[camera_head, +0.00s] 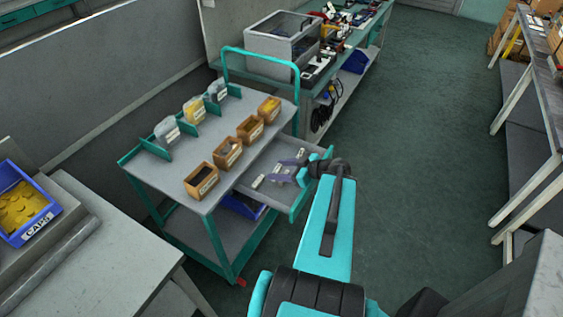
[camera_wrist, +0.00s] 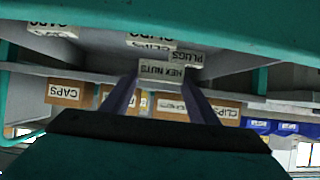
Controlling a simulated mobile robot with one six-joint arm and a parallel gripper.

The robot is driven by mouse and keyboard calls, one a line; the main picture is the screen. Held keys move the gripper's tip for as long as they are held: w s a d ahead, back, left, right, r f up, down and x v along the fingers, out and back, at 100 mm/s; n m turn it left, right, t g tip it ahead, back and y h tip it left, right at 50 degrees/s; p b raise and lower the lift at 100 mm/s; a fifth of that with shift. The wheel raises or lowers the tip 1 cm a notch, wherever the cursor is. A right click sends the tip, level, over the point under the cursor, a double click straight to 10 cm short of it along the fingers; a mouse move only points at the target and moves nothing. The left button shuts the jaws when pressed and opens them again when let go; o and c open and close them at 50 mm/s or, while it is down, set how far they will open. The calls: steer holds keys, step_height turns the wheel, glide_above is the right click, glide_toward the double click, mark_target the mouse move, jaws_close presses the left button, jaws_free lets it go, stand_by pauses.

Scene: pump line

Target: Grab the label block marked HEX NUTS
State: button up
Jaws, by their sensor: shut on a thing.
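The label block marked HEX NUTS (camera_wrist: 162,75) is between the two purple fingers of my gripper (camera_wrist: 161,82) in the wrist view. Its lettering appears upside down. My gripper is shut on it. In the head view my gripper (camera_head: 281,170) reaches from the right into the open drawer (camera_head: 297,196) of the teal cart. The block is too small to read there. In the wrist view a PLUGS block (camera_wrist: 188,57) and a CLIPS block (camera_wrist: 150,43) lie close behind the held block, and another label block (camera_wrist: 52,31) is at upper left.
Several brown bins (camera_head: 202,180) and clear bags (camera_head: 167,130) stand on the cart's top (camera_head: 185,158) above the drawer. A blue CAPS bin (camera_head: 28,208) is on the left bench. The floor (camera_head: 410,140) right of the cart is clear.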

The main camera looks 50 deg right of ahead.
steer(key=shift+s+a+r+p, duration=0.2)
steer(key=shift+s+a+p, duration=0.3)
steer(key=shift+p, duration=0.35)
steer(key=shift+s+a+r+p, duration=0.15)
steer(key=shift+s+a+p, duration=0.3)
steer(key=shift+p, duration=0.35)
steer(key=s+a+p, duration=0.1)
steer(key=p, duration=0.2)
steer(key=shift+s+a+f+p, duration=0.1)
steer(key=shift+s+a+p, duration=0.2)
steer(key=shift+p, duration=0.1)
steer(key=shift+s, duration=0.1)
